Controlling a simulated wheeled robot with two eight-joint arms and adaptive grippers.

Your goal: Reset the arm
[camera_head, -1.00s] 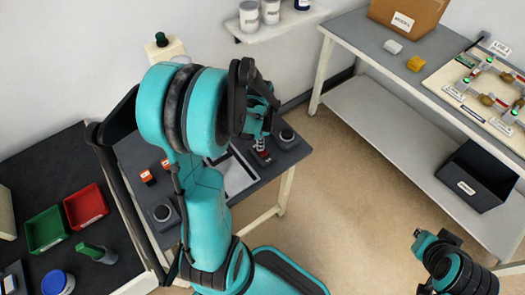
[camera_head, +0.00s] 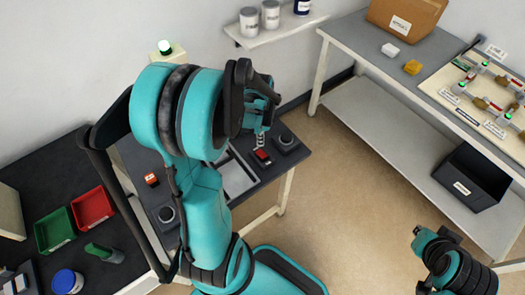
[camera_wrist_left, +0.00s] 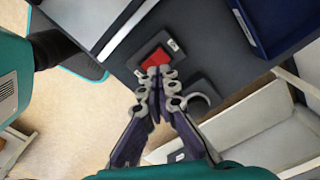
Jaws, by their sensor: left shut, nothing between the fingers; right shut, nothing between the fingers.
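My left arm reaches over a dark-topped worktable (camera_head: 266,180) in the head view. Its left gripper (camera_head: 259,140) is shut and empty, just above a red block on a dark base (camera_head: 262,156). In the left wrist view the closed fingertips (camera_wrist_left: 160,74) overlap the lower edge of the red block (camera_wrist_left: 155,58); I cannot tell whether they touch it. My right gripper (camera_head: 420,236) is at the lower right of the head view, shut and empty, over the floor and away from the tables.
A lamp on the wall side (camera_head: 165,48) glows green. Red (camera_head: 92,208) and green (camera_head: 55,231) bins stand on the dark bench at left. A grey bench (camera_head: 350,40) at right carries a board with fittings. Open floor (camera_head: 350,190) lies between the tables.

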